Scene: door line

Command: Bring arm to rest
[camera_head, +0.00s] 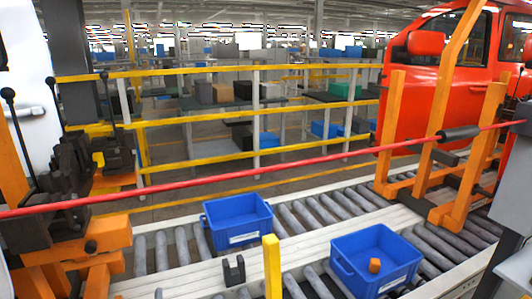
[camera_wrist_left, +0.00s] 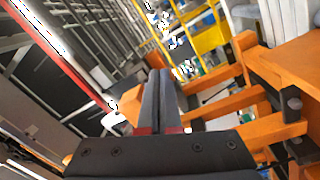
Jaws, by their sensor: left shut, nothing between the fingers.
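My left gripper (camera_head: 66,182) is a dark shape at the left of the head view. It is among the black clamps and beside the orange fixture, so its outline is hard to separate there. In the left wrist view its two dark grey fingers (camera_wrist_left: 160,98) lie together, shut and empty, above the dark bolted palm. The orange fixture (camera_wrist_left: 285,75) stands close to the right of the fingers in that view. I cannot tell whether they touch it. My right gripper is not in view.
A red bar (camera_head: 300,168) crosses the head view. Blue crates (camera_head: 238,221) and (camera_head: 345,272) stand on the roller conveyor; the nearer holds an orange block (camera_head: 374,265). A yellow post (camera_head: 271,265) rises in front. Yellow railings (camera_head: 210,120) stand behind, and a red door (camera_head: 400,110) is at right.

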